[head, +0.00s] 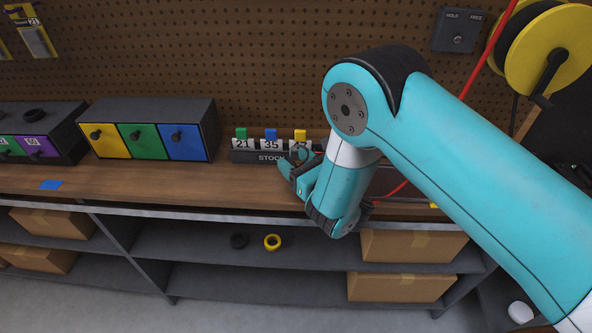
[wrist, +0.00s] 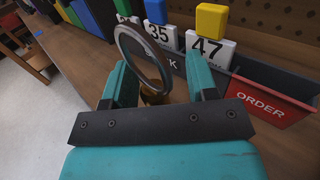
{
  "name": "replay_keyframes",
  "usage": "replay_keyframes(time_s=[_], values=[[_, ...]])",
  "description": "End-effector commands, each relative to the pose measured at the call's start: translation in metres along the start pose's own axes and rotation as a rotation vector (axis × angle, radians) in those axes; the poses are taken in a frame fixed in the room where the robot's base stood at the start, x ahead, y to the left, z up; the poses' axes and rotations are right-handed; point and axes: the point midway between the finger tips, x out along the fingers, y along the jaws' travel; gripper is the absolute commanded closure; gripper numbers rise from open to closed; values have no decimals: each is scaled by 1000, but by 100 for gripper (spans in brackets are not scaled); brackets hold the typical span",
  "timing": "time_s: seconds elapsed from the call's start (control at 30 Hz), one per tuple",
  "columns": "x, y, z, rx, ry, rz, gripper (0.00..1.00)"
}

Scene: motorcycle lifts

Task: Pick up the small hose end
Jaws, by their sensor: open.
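My gripper (wrist: 158,62) is open above the bench, in front of the number tags. In the head view my gripper (head: 293,174) points left and partly hides the end of the stock rack. Between its fingers in the wrist view stands a silver ring (wrist: 166,78) on a short brass-coloured base (wrist: 154,97). The ring is upright and I see no finger closed on it. I cannot tell whether this ring piece is the small hose end. A thin red hose (head: 462,92) hangs from the reel at the right, and my arm hides part of it.
The stock rack (head: 241,156) with numbered tags and a red-fronted ORDER bin (wrist: 270,100) stand close by the gripper. A drawer unit (head: 150,107) is to the left. Bare bench (head: 130,184) lies at front left. A yellow ring (head: 272,236) and boxes (head: 415,246) sit on shelves below.

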Motion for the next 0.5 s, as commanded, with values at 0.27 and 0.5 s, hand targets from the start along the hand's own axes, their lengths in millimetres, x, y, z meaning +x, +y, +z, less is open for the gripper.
replay_keyframes(time_s=[0.27, 0.5], values=[[1, 2, 0, 0, 0, 3, 100], [0, 0, 0, 0, -1, 1, 100]])
